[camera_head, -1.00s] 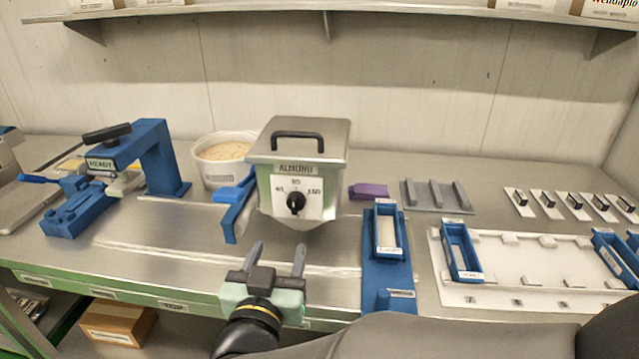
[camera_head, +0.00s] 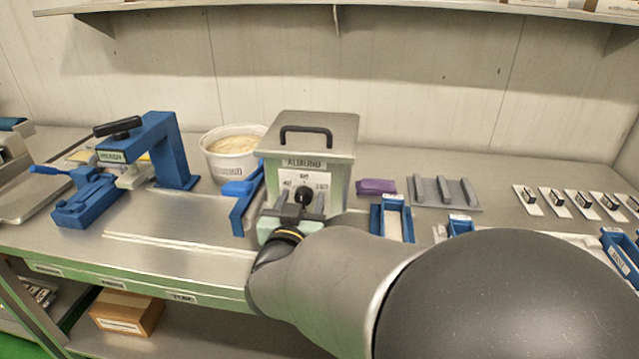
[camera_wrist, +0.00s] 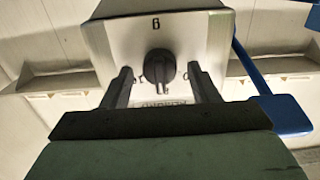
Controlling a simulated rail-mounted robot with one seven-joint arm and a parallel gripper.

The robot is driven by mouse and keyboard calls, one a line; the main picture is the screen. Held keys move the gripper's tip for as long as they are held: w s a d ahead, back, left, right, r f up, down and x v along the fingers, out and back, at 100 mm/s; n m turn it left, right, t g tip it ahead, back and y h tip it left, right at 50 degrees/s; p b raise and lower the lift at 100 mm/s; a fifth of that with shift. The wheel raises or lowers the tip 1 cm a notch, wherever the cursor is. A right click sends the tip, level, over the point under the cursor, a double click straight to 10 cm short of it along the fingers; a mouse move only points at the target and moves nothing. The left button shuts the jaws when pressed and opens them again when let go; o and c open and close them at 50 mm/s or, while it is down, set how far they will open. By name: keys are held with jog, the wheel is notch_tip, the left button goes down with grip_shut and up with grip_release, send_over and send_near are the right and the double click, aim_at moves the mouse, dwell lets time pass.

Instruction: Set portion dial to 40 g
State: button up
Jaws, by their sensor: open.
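The portion dial (camera_head: 304,195) is a black knob on the pale front plate of the steel almond dispenser (camera_head: 310,140). The plate carries marks around the knob, too small to read surely now. The dial also shows in the wrist view (camera_wrist: 159,67), upside down, with a mark on the plate above it. My gripper (camera_head: 294,203) is in front of the dispenser. In the wrist view my gripper (camera_wrist: 163,86) is open, with one finger on each side of the knob and a visible gap to each. Contact with the knob does not show.
A blue lever (camera_head: 240,190) sits left of the dispenser, with a white tub (camera_head: 225,165) behind it. A purple block (camera_head: 375,187) and a grey rack (camera_head: 445,193) are to the right. A blue press (camera_head: 165,150) stands at the left. My arm hides the front right counter.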

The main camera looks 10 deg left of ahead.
jog(key=c, duration=0.9)
jog(key=shift+c, duration=0.2)
jog(key=shift+n+p, duration=0.3)
jog(key=shift+p, duration=0.25)
jog(key=shift+r+n+p, duration=0.15)
jog(key=shift+n+p, duration=0.35)
jog(key=shift+p, duration=0.3)
jog(key=n+p, duration=0.2)
jog(key=p, duration=0.1)
jog(key=shift+n, duration=0.3)
jog(key=n+p, duration=0.4)
jog(key=shift+a+f+n+p, duration=0.1)
jog(key=shift+f+n+p, duration=0.05)
jog(key=shift+n+p, duration=0.6)
jog(key=shift+a+f+n+p, duration=0.1)
jog(key=shift+n+p, duration=0.3)
jog(key=shift+n, duration=0.85)
